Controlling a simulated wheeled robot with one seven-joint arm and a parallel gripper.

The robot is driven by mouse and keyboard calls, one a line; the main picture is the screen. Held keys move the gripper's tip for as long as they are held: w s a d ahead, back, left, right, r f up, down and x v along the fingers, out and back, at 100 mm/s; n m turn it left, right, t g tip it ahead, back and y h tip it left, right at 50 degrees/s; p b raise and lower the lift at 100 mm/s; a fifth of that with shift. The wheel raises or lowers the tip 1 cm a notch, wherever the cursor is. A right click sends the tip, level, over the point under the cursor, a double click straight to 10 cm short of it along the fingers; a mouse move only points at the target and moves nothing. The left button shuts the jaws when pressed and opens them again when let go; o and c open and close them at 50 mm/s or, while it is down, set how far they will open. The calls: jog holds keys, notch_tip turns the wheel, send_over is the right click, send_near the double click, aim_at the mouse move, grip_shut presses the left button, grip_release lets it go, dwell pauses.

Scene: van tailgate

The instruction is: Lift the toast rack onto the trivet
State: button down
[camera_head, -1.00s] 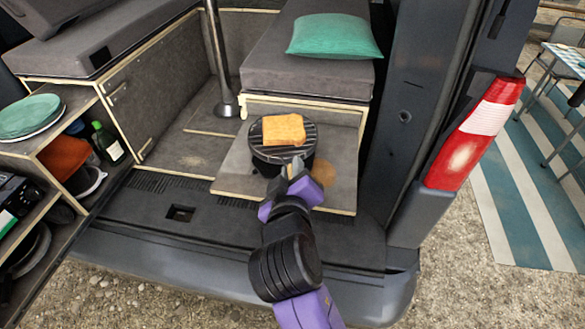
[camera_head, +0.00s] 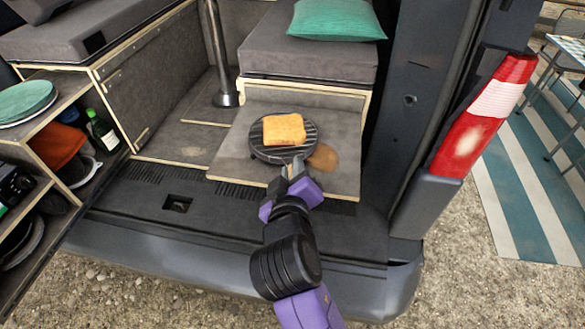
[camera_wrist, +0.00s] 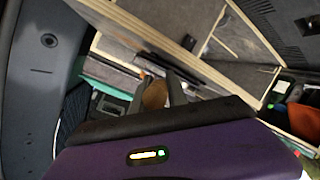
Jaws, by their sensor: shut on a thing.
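The toast rack (camera_head: 259,147) is a round, dark, ribbed piece with a slice of golden toast (camera_head: 284,129) lying on top. It looks about level over the grey pull-out board. My gripper (camera_head: 290,171) is shut on its near edge. A round, flat brown patch (camera_head: 322,157), perhaps the trivet, shows on the board just right of the rack, partly behind it. I cannot tell whether the rack touches the board or hangs above it. In the wrist view my fingers (camera_wrist: 157,92) show with a rounded tan thing between them; I cannot tell what it is.
The grey board (camera_head: 230,165) has bare room left of the rack. A grey cushioned seat (camera_head: 310,60) with a green pillow (camera_head: 338,18) stands behind. A metal post (camera_head: 218,60) rises at left. Side shelves hold green plates (camera_head: 25,100) and a bottle (camera_head: 103,131).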

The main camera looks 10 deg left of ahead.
jog(key=c, duration=1.2)
grip_release()
jog(key=shift+c, duration=0.2)
jog(key=shift+s, duration=0.1)
jog(key=a+v, duration=0.1)
jog(key=v, duration=0.6)
jog(key=shift+s+d, duration=0.35)
jog(key=shift+d, duration=0.15)
jog(key=shift+r, duration=0.1)
